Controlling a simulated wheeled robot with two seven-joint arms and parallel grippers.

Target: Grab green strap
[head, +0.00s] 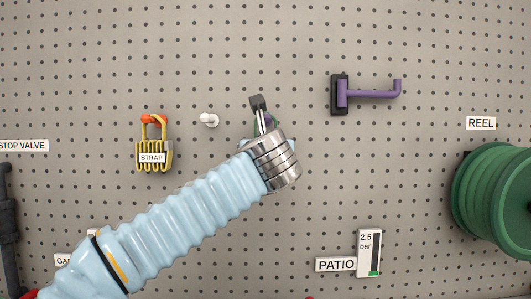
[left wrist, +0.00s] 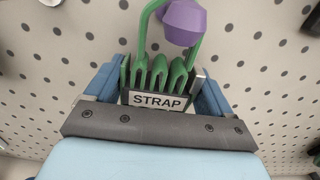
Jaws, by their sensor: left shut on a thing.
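The green strap (left wrist: 160,74) shows in the left wrist view as a folded bundle with a white label reading STRAP. Its loop goes up around a purple peg (left wrist: 185,22) on the pegboard. My left gripper (left wrist: 158,90) has its blue fingers on either side of the bundle and is shut on it. In the head view my left gripper (head: 268,138) is at the board, and its wrist hides most of the strap. Only a bit of green and the purple peg (head: 267,118) show above it. My right gripper is in neither view.
A yellow strap (head: 153,156) hangs on an orange peg to the left, with a bare white peg (head: 209,120) between. A purple hook (head: 370,92) sticks out at upper right. A green reel (head: 495,200) stands at the right edge, a gauge (head: 369,253) below.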

